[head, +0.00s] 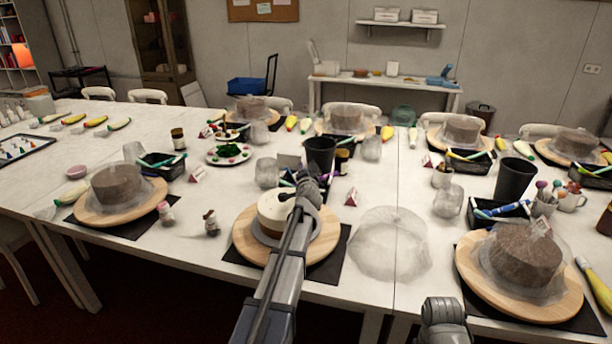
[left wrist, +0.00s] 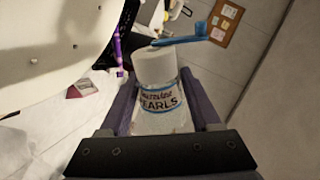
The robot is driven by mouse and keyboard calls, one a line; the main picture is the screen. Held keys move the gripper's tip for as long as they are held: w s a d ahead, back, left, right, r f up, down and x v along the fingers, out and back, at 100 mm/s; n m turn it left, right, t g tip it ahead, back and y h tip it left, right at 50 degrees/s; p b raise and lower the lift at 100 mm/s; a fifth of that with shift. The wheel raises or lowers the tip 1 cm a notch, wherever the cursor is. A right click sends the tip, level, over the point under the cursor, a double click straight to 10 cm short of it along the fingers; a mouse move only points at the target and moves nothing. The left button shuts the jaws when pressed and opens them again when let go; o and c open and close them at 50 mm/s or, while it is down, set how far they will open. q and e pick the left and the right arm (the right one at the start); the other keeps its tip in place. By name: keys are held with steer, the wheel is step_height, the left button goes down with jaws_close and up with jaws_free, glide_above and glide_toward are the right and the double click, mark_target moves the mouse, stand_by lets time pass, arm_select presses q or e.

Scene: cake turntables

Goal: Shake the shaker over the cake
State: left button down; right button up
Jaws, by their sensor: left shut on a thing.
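The shaker (left wrist: 160,99) is a clear jar with a white cap and a label ending in "EARLS", seen in the left wrist view. My left gripper (head: 312,188) is shut on it, a finger on each side. In the head view the gripper is over the right part of a cream-topped cake (head: 270,208), and the shaker cannot be made out there. The cake stands on a round wooden turntable (head: 243,240). Its pale dotted surface (left wrist: 50,45) fills the upper left of the left wrist view. Only part of my right arm shows at the bottom right; its gripper is out of view.
Brown cakes under clear wrap stand on boards at left (head: 118,183) and right (head: 525,255). A black cup (head: 320,155) stands behind the cake. A crumpled clear cover (head: 390,246) lies right of it. Two small bottles (head: 211,224) (head: 166,212) stand to its left.

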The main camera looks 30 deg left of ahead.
arm_select(q)
steer(key=shift+s+r+n, duration=0.1)
steer(key=shift+r+n, duration=0.05)
steer(key=shift+n, duration=0.15)
steer(key=shift+w+d+r+p, duration=0.3)
steer(key=shift+p, duration=0.05)
steer(key=shift+s+a+f+b, duration=0.3)
steer(key=shift+a+f+b, duration=0.05)
steer(key=shift+f+b, duration=0.1)
steer(key=shift+r, duration=0.1)
steer(key=shift+r+n, duration=0.1)
steer(key=shift+n, duration=0.2)
steer(key=shift+w+a+f+m, duration=0.1)
steer(key=shift+a+f+m, duration=0.1)
steer(key=shift+a+m, duration=0.35)
steer(key=shift+w+a+f+m, duration=0.1)
steer(key=shift+a+f+m, duration=0.05)
steer(key=shift+a+m, duration=0.35)
